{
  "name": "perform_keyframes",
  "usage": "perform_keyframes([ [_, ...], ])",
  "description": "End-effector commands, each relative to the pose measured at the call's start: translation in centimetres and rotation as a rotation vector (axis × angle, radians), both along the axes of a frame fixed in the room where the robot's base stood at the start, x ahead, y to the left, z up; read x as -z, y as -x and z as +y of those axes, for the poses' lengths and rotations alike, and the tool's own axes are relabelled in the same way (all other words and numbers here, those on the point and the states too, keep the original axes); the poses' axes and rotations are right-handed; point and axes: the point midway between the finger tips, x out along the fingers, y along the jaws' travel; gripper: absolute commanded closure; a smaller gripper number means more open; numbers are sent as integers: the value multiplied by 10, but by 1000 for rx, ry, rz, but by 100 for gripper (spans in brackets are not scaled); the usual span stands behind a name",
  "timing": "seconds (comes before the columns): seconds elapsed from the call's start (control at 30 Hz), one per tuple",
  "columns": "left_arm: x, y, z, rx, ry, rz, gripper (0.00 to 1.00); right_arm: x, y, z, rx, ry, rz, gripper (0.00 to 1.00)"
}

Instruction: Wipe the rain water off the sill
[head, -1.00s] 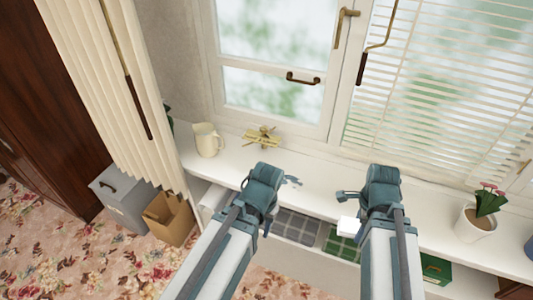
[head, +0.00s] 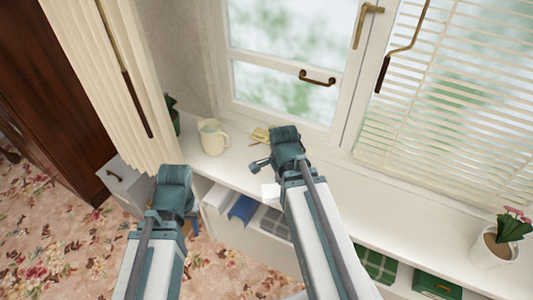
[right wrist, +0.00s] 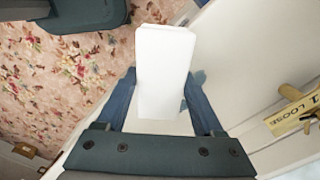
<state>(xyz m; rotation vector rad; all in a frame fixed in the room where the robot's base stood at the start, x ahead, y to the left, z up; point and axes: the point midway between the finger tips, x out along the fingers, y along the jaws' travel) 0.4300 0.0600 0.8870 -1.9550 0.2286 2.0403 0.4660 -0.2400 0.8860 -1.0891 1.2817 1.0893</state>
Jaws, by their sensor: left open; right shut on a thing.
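The white sill (head: 345,195) runs below the window. I cannot make out rain water on it for sure. My right gripper (head: 264,178) is over the left part of the sill, shut on a white block (head: 270,192). The block also shows between the fingers in the right wrist view (right wrist: 165,72). A small blue-teal patch shows beside the block there; I cannot tell whether it is water or a fingertip. My left gripper (head: 183,218) is off the sill's left front, above the floor side. It is open and seems empty; its fingers are mostly hidden by its wrist.
A cream jug (head: 212,138) and a brass piece (head: 260,135) stand close to my right gripper; its label (right wrist: 295,115) reads "1 LOOSE". A potted flower (head: 492,246) is at the right. A curtain (head: 125,90) hangs left. Below are folded cloths (head: 243,208) and a green box (head: 437,286).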

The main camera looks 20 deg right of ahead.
Motion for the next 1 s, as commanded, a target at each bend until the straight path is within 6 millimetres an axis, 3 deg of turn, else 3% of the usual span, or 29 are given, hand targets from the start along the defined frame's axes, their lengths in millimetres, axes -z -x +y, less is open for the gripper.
perform_keyframes([
  [0.03,-8,0,0,0,0,0,54,-8,-22,-8,-17,0,0,76],
  [0.1,-15,0,0,0,0,0,54,-15,-46,-18,-53,0,0,76],
  [0.2,-22,0,0,0,0,0,54,-22,-73,-31,-102,0,0,76],
  [0.33,-27,0,0,0,0,0,54,-27,-95,-44,-148,0,0,76],
  [0.67,-24,0,0,0,0,0,54,-24,-100,-47,-168,0,0,76],
  [1.0,2,0,0,0,0,0,54,2,-100,-40,-163,0,0,76],
])
